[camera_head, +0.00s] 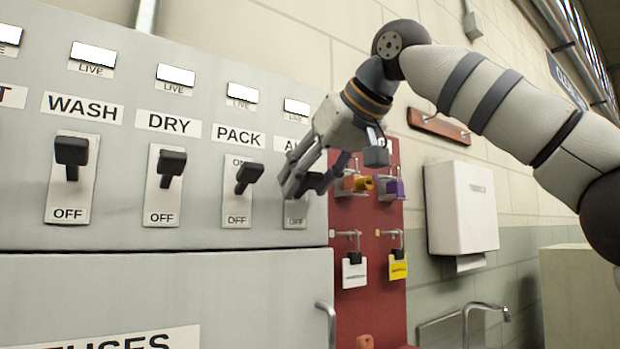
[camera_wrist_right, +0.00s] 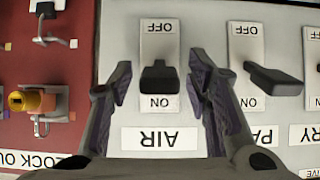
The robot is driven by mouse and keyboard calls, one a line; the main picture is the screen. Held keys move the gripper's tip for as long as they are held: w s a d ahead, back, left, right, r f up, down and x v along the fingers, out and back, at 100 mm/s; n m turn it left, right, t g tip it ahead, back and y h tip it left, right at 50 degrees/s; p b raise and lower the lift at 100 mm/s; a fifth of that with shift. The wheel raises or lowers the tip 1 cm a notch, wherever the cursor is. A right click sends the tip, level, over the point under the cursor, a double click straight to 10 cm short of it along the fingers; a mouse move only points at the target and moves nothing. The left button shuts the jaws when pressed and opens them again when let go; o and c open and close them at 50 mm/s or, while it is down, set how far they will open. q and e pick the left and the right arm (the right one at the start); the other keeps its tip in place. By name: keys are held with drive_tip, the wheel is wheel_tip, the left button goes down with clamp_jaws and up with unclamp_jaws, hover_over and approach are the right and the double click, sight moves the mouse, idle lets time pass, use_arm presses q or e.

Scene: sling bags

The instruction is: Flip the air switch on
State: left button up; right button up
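The air switch has a dark lever (camera_wrist_right: 160,78) on a pale plate (camera_wrist_right: 159,40) with OFF and ON marks. The AIR label (camera_wrist_right: 160,138) shows upside down in the right wrist view. My right gripper (camera_wrist_right: 160,70) is open, with one finger on each side of the lever and visible gaps between. In the head view my right gripper (camera_head: 303,185) is in front of the air switch and partly hides its plate (camera_head: 295,216) and label. The lever's exact tilt is hard to tell. My left gripper is not in view.
The pack switch (camera_head: 249,174), dry switch (camera_head: 172,165) and wash switch (camera_head: 72,153) are left of the air switch on the grey panel (camera_head: 120,215). A red lockout board (camera_head: 370,285) with padlocks and tags is just right. A white dispenser (camera_head: 461,210) hangs farther right.

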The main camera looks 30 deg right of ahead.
drive_tip(key=shift+s+r, duration=0.1)
drive_tip(key=v, duration=1.2)
